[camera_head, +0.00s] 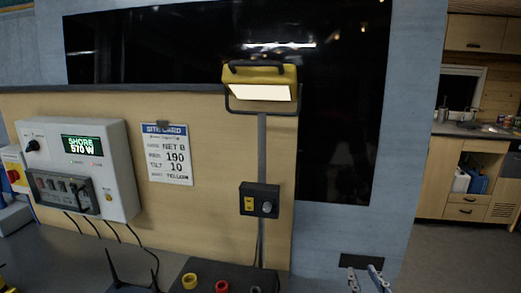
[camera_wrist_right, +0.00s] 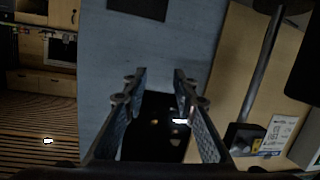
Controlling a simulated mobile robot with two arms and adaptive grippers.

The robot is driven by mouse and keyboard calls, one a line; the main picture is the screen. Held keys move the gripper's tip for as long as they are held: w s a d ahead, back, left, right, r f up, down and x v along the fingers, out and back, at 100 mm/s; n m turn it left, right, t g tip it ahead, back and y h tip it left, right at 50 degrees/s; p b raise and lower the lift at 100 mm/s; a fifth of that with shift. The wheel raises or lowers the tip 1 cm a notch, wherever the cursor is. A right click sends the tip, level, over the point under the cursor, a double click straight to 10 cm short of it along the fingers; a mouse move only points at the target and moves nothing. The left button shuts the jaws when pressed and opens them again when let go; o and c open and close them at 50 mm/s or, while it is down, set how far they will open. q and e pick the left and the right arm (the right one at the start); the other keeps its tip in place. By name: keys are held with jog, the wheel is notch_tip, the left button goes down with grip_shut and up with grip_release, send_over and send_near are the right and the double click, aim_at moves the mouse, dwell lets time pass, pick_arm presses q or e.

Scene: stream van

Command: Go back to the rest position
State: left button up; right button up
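My right gripper (camera_head: 366,278) shows at the bottom edge of the head view, right of centre, in front of the blue-grey wall. Only its fingertips show there. In the right wrist view the two fingers of this gripper (camera_wrist_right: 158,88) stand apart with nothing held between them. Behind them is a blue-grey panel with a dark glossy area.
A yellow work lamp (camera_head: 260,75) is lit on a grey pole with a switch box (camera_head: 259,199). A control box (camera_head: 80,165) and a site card (camera_head: 167,154) are on the wooden panel. Coloured rings (camera_head: 190,281) sit on a dark base below. Open floor (camera_head: 450,260) lies right.

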jog(key=s+a+f+n+g+y, duration=0.15)
jog(key=s+f+g, duration=0.45)
jog(key=s+f, duration=0.75)
jog(key=s+a+f+m+g, duration=0.15)
jog(key=s+f+g, duration=0.45)
jog(key=s+f, duration=0.7)
jog(key=s+f+n+g, duration=0.1)
jog(key=s+f, duration=0.2)
jog(key=f, duration=0.9)
jog(key=s+f, duration=0.2)
jog(key=f, duration=1)
jog(key=s+d+f+g, duration=0.1)
jog(key=s+d+f, duration=0.1)
jog(key=s+f, duration=1.2)
jog(key=shift+s+d+f, duration=0.25)
jog(key=shift+s+f, duration=0.05)
jog(key=shift+s, duration=0.95)
jog(key=shift+h, duration=0.25)
